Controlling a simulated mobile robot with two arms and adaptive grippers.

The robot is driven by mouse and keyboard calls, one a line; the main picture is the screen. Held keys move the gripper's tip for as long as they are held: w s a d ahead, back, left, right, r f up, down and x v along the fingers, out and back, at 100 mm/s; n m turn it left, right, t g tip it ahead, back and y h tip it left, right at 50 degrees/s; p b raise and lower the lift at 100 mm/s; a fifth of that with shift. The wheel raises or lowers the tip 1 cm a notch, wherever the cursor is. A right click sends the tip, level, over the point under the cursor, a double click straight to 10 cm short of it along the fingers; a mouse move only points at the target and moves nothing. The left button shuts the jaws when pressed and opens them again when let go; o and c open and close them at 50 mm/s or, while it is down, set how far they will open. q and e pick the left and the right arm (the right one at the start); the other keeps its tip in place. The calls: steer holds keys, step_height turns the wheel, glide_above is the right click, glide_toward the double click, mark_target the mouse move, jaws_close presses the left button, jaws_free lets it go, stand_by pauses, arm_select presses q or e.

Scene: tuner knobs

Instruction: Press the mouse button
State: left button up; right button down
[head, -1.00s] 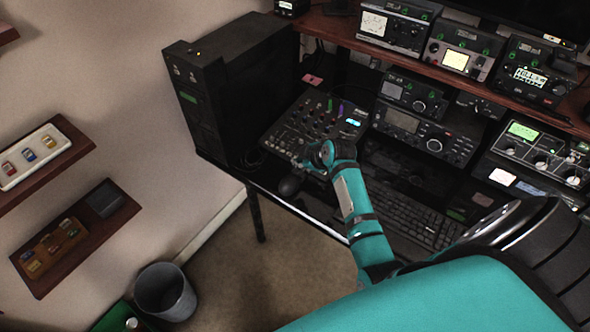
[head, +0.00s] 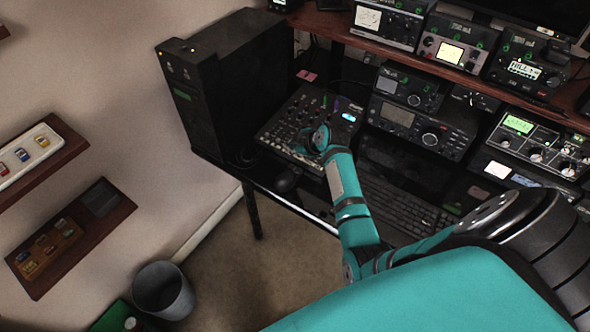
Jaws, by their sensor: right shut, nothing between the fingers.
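The black mouse (head: 287,178) lies on the dark desk, near its front left edge, just below the mixer. My right arm reaches in from the lower right. My right gripper (head: 304,151) is small and dark in this view, over the front part of the mixer, above and right of the mouse and apart from it. It is shut with nothing held. The wrist partly hides the fingers, and the mouse's buttons are too dark to make out. My left gripper is not in view.
The mixer (head: 312,118) stands behind the mouse, with a black computer tower (head: 228,88) to its left. A keyboard (head: 395,207) lies right of my forearm. Radios (head: 420,128) fill the back. A bin (head: 163,290) stands on the floor.

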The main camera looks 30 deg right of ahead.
steer(key=b, duration=0.5)
glide_above(293, 169)
step_height(293, 169, down, 6)
steer(key=shift+f, duration=0.2)
steer(key=shift+f+b, duration=0.45)
steer(key=shift+f, duration=0.15)
steer(key=shift+f, duration=0.15)
steer(key=shift+f, duration=0.25)
stand_by(0.4)
steer(key=shift+f+b, duration=0.3)
steer(key=shift+b, duration=0.15)
steer(key=shift+r, duration=0.1)
stand_by(0.5)
steer(key=shift+s+r+p, duration=0.1)
steer(key=shift+r+p, duration=0.55)
steer(key=shift+p, duration=0.15)
